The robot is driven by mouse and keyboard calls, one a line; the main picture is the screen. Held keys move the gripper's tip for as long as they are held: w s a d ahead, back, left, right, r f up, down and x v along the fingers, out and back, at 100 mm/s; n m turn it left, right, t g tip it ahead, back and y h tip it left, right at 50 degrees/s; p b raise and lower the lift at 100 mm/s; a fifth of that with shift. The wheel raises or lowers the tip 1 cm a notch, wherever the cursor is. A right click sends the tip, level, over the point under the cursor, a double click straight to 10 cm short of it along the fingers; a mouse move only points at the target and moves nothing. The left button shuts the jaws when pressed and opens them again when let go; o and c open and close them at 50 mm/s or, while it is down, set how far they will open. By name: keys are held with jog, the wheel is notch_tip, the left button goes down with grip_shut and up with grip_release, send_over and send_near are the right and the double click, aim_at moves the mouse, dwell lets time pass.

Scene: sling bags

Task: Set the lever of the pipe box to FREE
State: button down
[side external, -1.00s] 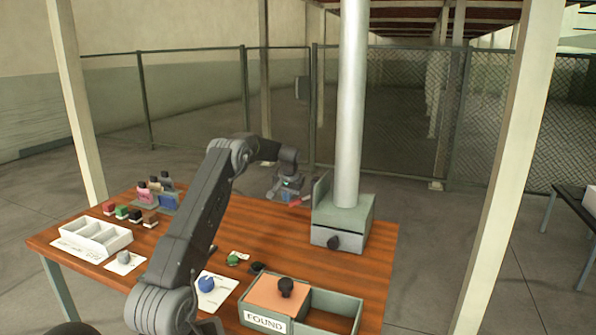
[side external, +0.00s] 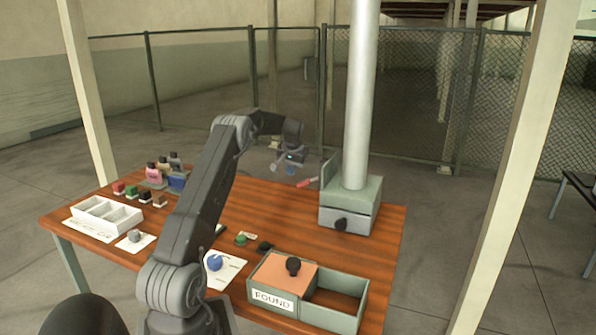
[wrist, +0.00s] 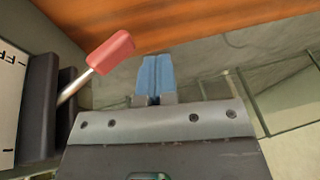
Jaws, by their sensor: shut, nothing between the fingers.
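The pipe box (side external: 350,208) is a green-grey box with a thick silver pipe (side external: 357,90) rising from it, at the back right of the table. Its red-handled lever (side external: 307,182) sticks out at the box's left side. In the wrist view the lever's red handle (wrist: 111,52) slants up and right on a metal rod from a dark slotted housing (wrist: 38,105). A white label with partly cut-off lettering (wrist: 10,95) is at the left edge. My gripper (side external: 284,168) is beside the lever, its blue fingertips (wrist: 155,80) shut and empty, apart from the handle, to its right.
A white divided tray (side external: 108,215), small bottles (side external: 165,172) and several coloured blocks (side external: 130,192) are at the left. The table between holds small items on paper.

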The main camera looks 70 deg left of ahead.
jog(key=s+a+r, duration=0.3)
jog(key=s+r, duration=0.4)
jog(key=shift+s, duration=0.2)
jog(key=shift+a, duration=0.1)
jog(key=w+d+r+m+t, duration=0.15)
jog(key=d+r, duration=0.25)
jog(key=d, duration=0.7)
jog(key=w+d+r+m, duration=0.1)
jog(key=w+d+r, duration=0.25)
jog(key=d, duration=0.65)
jog(key=w+d+r+m+t, duration=0.15)
jog(key=d+r, duration=0.25)
jog(key=d, duration=0.7)
jog(key=s+d+m+t+h, duration=0.1)
jog(key=s+d, duration=0.2)
jog(key=d, duration=0.4)
jog(key=s+d+m+h, duration=0.1)
jog(key=s+d+m, duration=0.15)
jog(key=d, duration=0.45)
jog(key=s+d+f+m+h, duration=0.1)
jog(key=s+d+f, duration=0.1)
jog(key=s+d, duration=0.3)
jog(key=s+d+f+m, duration=0.1)
jog(key=s+d+f, duration=0.2)
jog(key=s+d, duration=0.3)
jog(key=shift+s+d+f+t+h, duration=0.25)
jog(key=shift+s+f+t+h, duration=0.15)
jog(key=shift+s, duration=0.65)
